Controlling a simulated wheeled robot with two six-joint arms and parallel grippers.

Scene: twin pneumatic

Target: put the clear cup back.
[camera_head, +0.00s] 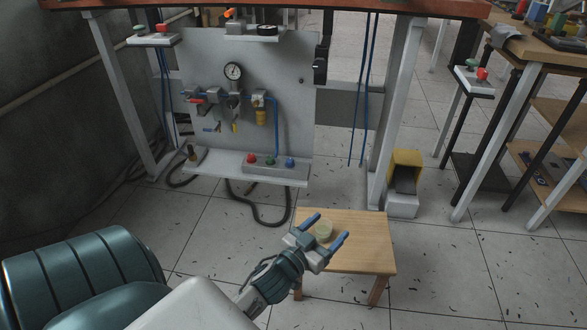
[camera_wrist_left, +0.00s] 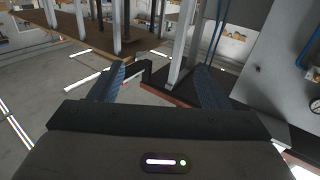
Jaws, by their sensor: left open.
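A pale, yellowish, see-through cup (camera_head: 323,230) shows over the small wooden stool (camera_head: 365,248) in the head view, and I take it as the clear cup. My left gripper (camera_head: 329,227) is open, and its two blue fingers appear on either side of the cup in that view. The left wrist view shows the same open fingers (camera_wrist_left: 160,75) with nothing between them, and the cup is not seen there. So the gripper looks to be above the stool, not around the cup. My right gripper is not in view.
A grey panel (camera_head: 290,60) with a round gauge (camera_head: 232,71), valves and a yellow-bowled unit (camera_head: 261,117) stands behind. A shelf with buttons (camera_head: 270,162) juts from its foot.

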